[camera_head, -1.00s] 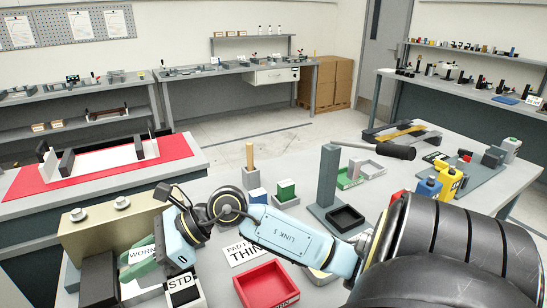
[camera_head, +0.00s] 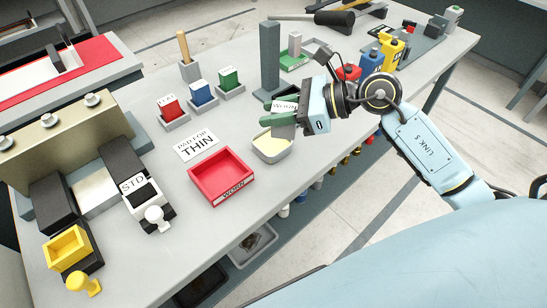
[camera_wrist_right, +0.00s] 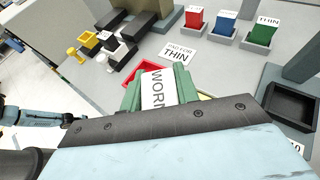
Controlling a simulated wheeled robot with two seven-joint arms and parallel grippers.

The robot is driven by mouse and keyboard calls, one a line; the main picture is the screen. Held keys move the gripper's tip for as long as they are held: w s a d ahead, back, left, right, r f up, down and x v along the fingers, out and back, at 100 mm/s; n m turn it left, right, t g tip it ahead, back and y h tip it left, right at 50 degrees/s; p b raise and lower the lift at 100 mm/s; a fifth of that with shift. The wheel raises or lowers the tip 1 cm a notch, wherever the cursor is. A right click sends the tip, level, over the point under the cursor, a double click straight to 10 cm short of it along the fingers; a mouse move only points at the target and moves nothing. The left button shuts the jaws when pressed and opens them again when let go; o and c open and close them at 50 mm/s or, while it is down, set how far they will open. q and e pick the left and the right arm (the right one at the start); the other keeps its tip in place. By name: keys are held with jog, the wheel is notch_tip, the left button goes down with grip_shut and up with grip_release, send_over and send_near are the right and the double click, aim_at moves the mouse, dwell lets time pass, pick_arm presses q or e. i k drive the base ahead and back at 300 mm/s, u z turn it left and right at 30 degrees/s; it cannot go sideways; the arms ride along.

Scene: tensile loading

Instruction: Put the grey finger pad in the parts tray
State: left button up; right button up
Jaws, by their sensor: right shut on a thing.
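My right gripper (camera_head: 282,117) is shut on a piece with a white WORN label, between its green fingers. Grey shows below the label in the head view; I take this piece (camera_wrist_right: 157,88) as the grey finger pad. It is held above the table, just over or behind a small cream tray (camera_head: 272,148); the exact gap cannot be told. A red open tray (camera_head: 221,178) marked WORN lies empty to the left. No tray in view is marked as the parts tray. My left gripper does not show in the head view.
Red, blue (camera_head: 203,94) and green blocks stand in grey holders at the back. A tall grey post (camera_head: 270,62) stands behind the gripper, with a black tray (camera_wrist_right: 290,104) beside it. A fixture with an STD-labelled block (camera_head: 143,192) is at left. The table's front edge is close.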

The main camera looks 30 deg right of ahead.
aim_at(221, 178)
jog(key=z, duration=0.8)
jog(key=k, duration=0.8)
jog(key=u, duration=1.2)
jog(key=i, duration=0.5)
jog(key=z, duration=0.05)
